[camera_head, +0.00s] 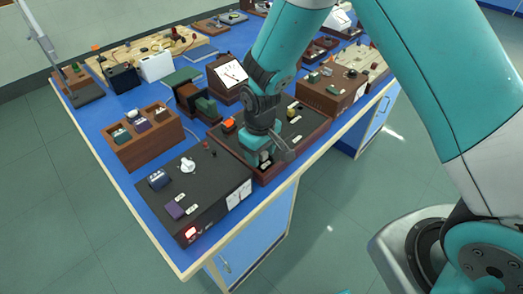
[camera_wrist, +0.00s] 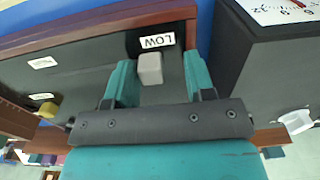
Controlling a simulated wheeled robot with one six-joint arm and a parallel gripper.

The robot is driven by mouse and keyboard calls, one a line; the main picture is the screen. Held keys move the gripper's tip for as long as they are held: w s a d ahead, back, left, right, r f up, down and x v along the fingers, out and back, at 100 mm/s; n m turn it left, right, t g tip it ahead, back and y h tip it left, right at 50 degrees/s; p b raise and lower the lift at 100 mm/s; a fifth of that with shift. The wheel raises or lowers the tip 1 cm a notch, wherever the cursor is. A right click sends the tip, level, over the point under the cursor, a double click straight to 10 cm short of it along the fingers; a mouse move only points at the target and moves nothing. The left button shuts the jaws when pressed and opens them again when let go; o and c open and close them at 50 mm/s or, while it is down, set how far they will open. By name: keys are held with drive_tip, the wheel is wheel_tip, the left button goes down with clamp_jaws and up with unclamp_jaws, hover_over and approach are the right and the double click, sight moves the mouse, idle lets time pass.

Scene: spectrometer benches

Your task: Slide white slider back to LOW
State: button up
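The white slider (camera_wrist: 150,68) shows in the wrist view as a small pale block on a dark panel (camera_wrist: 85,72) with a brown wooden rim. A LOW label (camera_wrist: 157,41), upside down in this view, lies just beyond it. My gripper (camera_wrist: 158,82) has its two teal fingers apart, one on each side of the slider. The left finger looks very near it; a gap shows on the right. I cannot tell whether either touches. In the head view my gripper (camera_head: 264,160) is down at the panel's near edge and hides the slider.
A dark box (camera_head: 214,168) with a white knob and a lit red switch stands left of my gripper. A wooden block (camera_head: 150,150) with switches is behind it. A dial meter (camera_head: 232,73) stands at the back. The blue bench (camera_head: 130,185) is crowded; its front edge is close.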

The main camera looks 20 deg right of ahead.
drive_tip(key=shift+d, duration=0.2)
drive_tip(key=shift+w+r, duration=0.1)
drive_tip(key=shift+r, duration=0.15)
wheel_tip(320, 180, up, 17)
drive_tip(key=b, duration=0.1)
idle(0.3)
drive_tip(key=s+r+y, duration=0.2)
drive_tip(key=s+r, duration=0.1)
drive_tip(key=s, duration=0.8)
drive_tip(key=s+r+n+y, duration=0.1)
drive_tip(key=s+r, duration=0.3)
drive_tip(key=s, duration=0.6)
drive_tip(key=shift+s+d+r+y, duration=0.15)
drive_tip(key=shift+s+d+y, duration=0.25)
drive_tip(key=shift+y, duration=0.2)
